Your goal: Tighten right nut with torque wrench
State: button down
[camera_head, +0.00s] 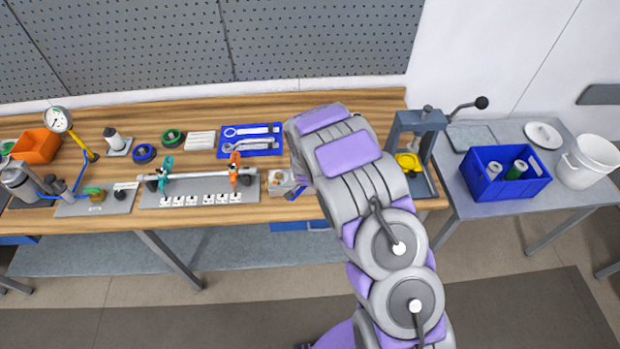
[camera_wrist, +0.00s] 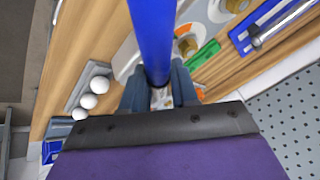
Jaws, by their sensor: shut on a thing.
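My gripper (camera_wrist: 160,92) is shut on the blue handle (camera_wrist: 153,40) of a tool, which I take to be the torque wrench. The handle runs up out of the wrist view, and its working end cannot be made out. A brass nut (camera_wrist: 188,46) sits on a light grey plate beside the handle. A second brass fitting (camera_wrist: 235,5) shows at the top edge of the wrist view. I cannot tell whether the wrench touches either one. In the head view, my arm hides most of the gripper and wrench; a small metal fixture (camera_head: 281,182) shows just left of it.
A blue tray (camera_head: 224,150) with wrenches lies behind the fixture. A grey plate (camera_head: 148,199) with a clamped bar and white pieces is left. A press (camera_head: 421,125) stands right of my arm. A blue crate (camera_head: 485,156) and white bucket (camera_head: 590,160) stand on the side table.

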jog(key=shift+w+a+r+t+b, duration=0.15)
jog(key=shift+r+t+b, duration=0.05)
jog(key=shift+t+b, duration=0.3)
jog(key=shift+w+r+t, duration=0.15)
jog(key=shift+r+t, duration=0.05)
jog(key=shift+t, duration=0.2)
jog(key=c, duration=1.2)
grip_release()
jog(key=o, duration=0.4)
jog(key=shift+f, duration=0.2)
jog(key=shift+s+f, duration=0.1)
jog(key=shift+s, duration=0.1)
jog(key=shift+s, duration=0.1)
jog(key=v, duration=0.5)
jog(key=b+v, duration=0.1)
jog(key=v, duration=1.1)
jog(key=shift+a+r, duration=0.25)
jog(key=shift+a, duration=0.15)
